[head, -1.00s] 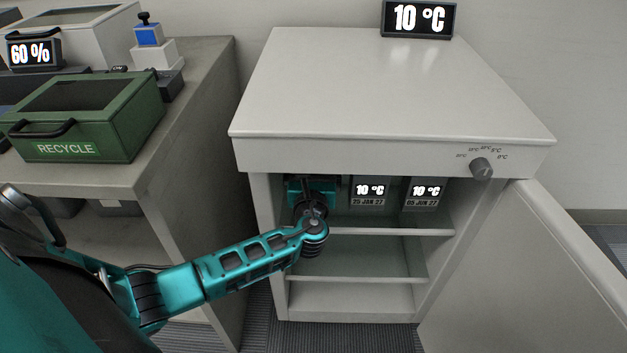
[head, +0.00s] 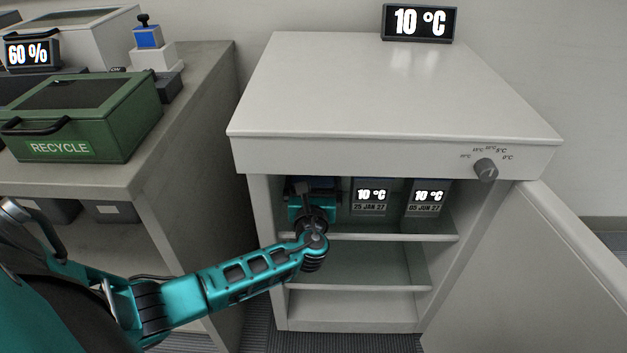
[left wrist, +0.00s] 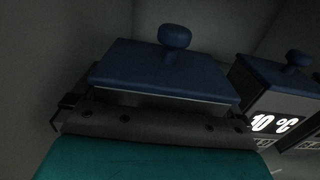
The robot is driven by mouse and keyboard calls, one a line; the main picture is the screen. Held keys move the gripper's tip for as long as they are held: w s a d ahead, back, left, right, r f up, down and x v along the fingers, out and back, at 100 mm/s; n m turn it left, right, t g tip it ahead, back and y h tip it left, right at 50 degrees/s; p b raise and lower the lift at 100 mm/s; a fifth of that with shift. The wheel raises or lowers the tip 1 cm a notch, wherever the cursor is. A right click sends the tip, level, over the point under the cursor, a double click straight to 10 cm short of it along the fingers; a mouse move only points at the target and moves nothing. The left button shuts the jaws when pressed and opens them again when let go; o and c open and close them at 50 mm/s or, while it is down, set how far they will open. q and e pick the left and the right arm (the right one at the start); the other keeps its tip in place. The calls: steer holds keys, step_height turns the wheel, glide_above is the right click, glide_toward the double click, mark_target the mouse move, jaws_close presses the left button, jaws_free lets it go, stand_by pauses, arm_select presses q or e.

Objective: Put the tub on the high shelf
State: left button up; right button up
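A tub with a dark blue lid and round knob (left wrist: 165,70) fills the middle of the left wrist view. In the head view only a dark strip of it (head: 318,182) shows, at the left of the cabinet's upper compartment. My left gripper (head: 313,205) is inside that compartment, right in front of this tub. In the wrist view its dark fingers (left wrist: 155,118) are close at the tub's sides, but whether they press on it cannot be seen. The tub's body is mostly hidden by the gripper. The upper shelf (head: 400,237) has another shelf (head: 380,289) below it. My right gripper is not in view.
Two more tubs, labelled 25 JAN 27 (head: 371,197) and 05 JUN 27 (head: 427,198), stand to the right on the upper level. The cabinet door (head: 540,270) is open at the right. The lower shelf looks empty. A green recycle bin (head: 80,120) stands on the left counter.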

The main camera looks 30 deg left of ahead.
arm_select(q)
steer(key=shift+r, duration=0.15)
steer(key=s+d+f+n+g+h+p, duration=0.2)
steer(key=s+d+f+n+g+h, duration=0.15)
steer(key=s+d+n, duration=0.45)
steer(key=s+d+f+n+g+h+p, duration=0.1)
steer(key=s+d+f+n+g+h, duration=0.25)
steer(key=s, duration=0.55)
steer(key=s+d+r+n+t+h, duration=0.1)
steer(key=s+d+r+n+h, duration=0.1)
steer(key=d+n, duration=0.2)
steer(key=s+d+r+n+t+h, duration=0.1)
steer(key=s+d+r+n+h, duration=0.1)
steer(key=n, duration=0.9)
steer(key=shift+d+r+t+h, duration=0.3)
steer(key=shift+d+r+h, duration=0.2)
steer(key=shift+d+h, duration=0.4)
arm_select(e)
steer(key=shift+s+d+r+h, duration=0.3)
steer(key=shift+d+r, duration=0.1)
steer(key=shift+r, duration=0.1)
arm_select(q)
steer(key=shift+d+n, duration=0.1)
steer(key=shift+n, duration=0.15)
